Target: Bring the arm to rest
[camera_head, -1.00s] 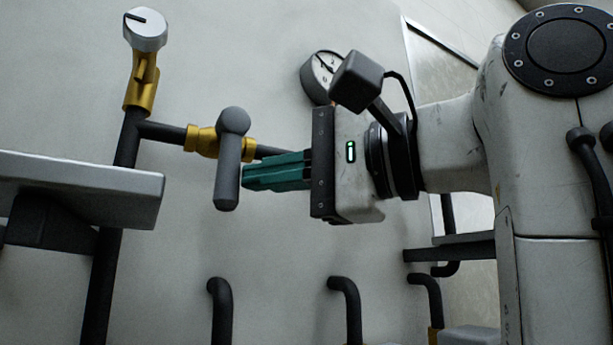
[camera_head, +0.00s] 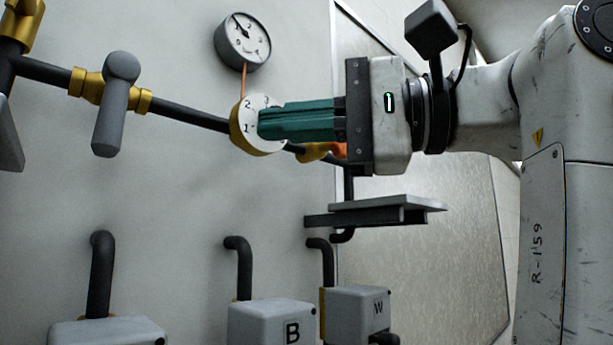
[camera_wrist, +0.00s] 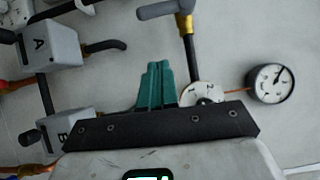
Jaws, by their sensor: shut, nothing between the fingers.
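My gripper (camera_head: 262,124) has teal fingers that are shut with nothing between them. In the head view it points left, in front of a white numbered dial (camera_head: 253,105) with a brass rim and partly hiding it. I cannot tell whether the fingertips touch the dial. In the wrist view the gripper (camera_wrist: 157,66) shows its fingers side by side, with the dial (camera_wrist: 205,94) just to their right. My arm comes in from the right of the head view, stretched out roughly level.
A pressure gauge (camera_head: 243,41) sits above the dial. A grey valve handle (camera_head: 116,103) is on the dark pipe to the left. A grey shelf (camera_head: 385,206) lies below my gripper. Grey boxes (camera_head: 272,322) stand along the bottom, one marked B. Bare wall lies between.

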